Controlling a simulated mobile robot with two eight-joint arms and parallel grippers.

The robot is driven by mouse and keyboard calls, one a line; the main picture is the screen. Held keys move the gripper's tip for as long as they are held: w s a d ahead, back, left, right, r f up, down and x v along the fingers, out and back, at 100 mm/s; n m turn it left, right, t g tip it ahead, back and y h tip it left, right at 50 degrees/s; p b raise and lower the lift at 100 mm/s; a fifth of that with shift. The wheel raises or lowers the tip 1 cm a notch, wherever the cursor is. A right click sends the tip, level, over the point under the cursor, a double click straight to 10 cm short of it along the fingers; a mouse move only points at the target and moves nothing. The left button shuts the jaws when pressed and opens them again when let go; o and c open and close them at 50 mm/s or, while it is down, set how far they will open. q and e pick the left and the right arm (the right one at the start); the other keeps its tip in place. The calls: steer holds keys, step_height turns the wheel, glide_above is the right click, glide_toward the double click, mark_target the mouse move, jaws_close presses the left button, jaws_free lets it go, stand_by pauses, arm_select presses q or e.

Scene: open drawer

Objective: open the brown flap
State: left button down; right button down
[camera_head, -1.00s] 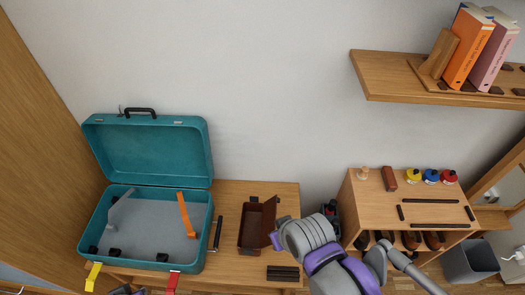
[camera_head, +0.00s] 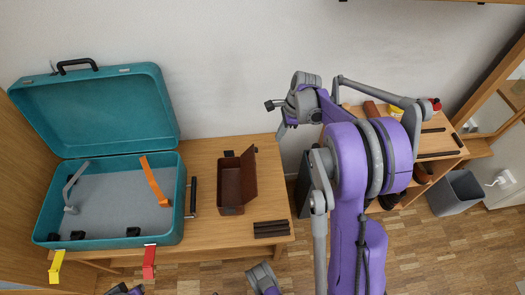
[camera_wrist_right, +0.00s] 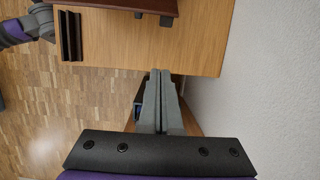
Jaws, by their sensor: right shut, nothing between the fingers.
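A small brown box (camera_head: 230,204) stands on the wooden table in the head view. Its brown flap (camera_head: 249,175) is raised at the right side and leans a little outward, and the inside of the box shows. My right gripper (camera_head: 282,131) is to the right of and above the flap, apart from it. In the right wrist view its fingers (camera_wrist_right: 160,74) are together and empty. A brown part of the box or flap (camera_wrist_right: 125,5) is cut off at the top edge of that view. My left gripper cannot be made out.
An open teal case (camera_head: 112,240) stands left of the box, with an orange strip (camera_head: 154,181) in it. Dark bars (camera_head: 271,229) lie in front of the box. A low shelf unit (camera_head: 437,145) is behind my right arm. A grey bin (camera_head: 456,193) stands at the right.

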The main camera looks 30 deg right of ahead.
mark_target(256, 149)
steer(key=b+x, duration=0.2)
steer(key=x, duration=0.9)
steer(key=shift+w+a+r, duration=0.4)
steer(key=shift+a+r, duration=0.15)
steer(key=shift+r, duration=0.15)
steer(key=shift+w+a+r, duration=0.4)
steer(key=shift+a+r, duration=0.15)
steer(key=shift+r, duration=0.15)
steer(key=shift+w+a+r+g+h+p, duration=0.2)
steer(key=shift+w+a+r+h, duration=0.1)
steer(key=shift+a+r, duration=0.25)
steer(key=shift+w+a+r+g+h+p, duration=0.2)
steer(key=shift+w+a+r+h, duration=0.1)
steer(key=shift+a+r, duration=0.15)
steer(key=shift+r, duration=0.1)
